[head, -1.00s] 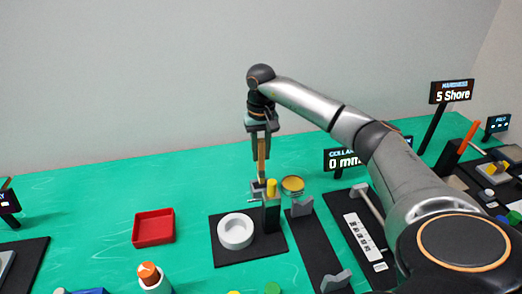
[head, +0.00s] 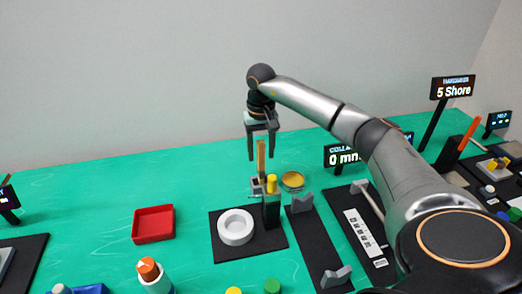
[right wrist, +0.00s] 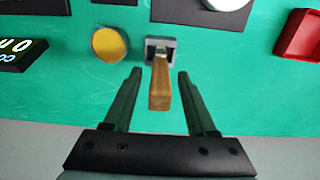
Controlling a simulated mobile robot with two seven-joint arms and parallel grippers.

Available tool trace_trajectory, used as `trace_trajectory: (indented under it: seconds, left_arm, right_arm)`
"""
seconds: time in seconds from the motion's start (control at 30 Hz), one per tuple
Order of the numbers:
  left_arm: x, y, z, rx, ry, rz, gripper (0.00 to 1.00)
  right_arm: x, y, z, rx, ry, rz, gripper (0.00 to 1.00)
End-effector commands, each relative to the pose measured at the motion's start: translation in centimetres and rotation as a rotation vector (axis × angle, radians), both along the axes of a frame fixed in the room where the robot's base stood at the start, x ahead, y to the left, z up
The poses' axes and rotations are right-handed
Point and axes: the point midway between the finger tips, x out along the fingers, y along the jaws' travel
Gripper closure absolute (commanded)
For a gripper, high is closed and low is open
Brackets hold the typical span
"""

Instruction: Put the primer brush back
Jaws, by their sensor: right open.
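The primer brush (head: 261,157) stands upright with its wooden handle up, its lower end in a small grey holder (head: 257,186) behind the black mat. In the right wrist view the wooden handle of the brush (right wrist: 160,85) rises from the grey holder (right wrist: 160,45) and points between the fingers. My right gripper (head: 263,157) is above the brush, open, with a finger on each side of the upper handle and a gap to it. The bristles are hidden in the holder. My left gripper is not in view.
A dish with yellow content (head: 292,180) sits just right of the holder. A black post with a yellow top (head: 271,208) and a white ring (head: 235,228) stand in front. A red tray (head: 153,224) lies to the left, with clear green table around it.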

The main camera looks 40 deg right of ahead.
Motion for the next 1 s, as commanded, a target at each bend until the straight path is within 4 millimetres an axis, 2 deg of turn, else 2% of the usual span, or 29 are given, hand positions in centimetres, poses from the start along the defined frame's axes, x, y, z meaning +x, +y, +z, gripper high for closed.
trace_trajectory:
  seconds: [0.17,0.27,0.37,0.7,0.8,1.0]
  left_arm:
    - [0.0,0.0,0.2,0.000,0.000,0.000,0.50]
    - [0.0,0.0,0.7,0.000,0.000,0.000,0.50]
    - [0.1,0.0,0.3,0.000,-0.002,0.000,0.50]
    - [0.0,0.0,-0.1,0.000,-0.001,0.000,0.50]
    - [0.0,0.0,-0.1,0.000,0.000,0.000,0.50]
    - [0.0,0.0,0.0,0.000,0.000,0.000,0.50]
  right_arm:
    - [0.0,0.0,0.3,0.000,-0.001,0.000,0.43]
    - [0.1,0.0,1.4,0.001,-0.003,0.000,0.43]
    - [0.2,0.0,2.9,0.000,-0.007,0.000,0.43]
    - [0.1,0.0,10.4,-0.001,-0.005,0.000,0.43]
    - [0.1,0.0,11.9,0.000,-0.004,0.001,0.43]
    - [0.1,0.0,13.2,0.000,-0.001,0.001,0.43]
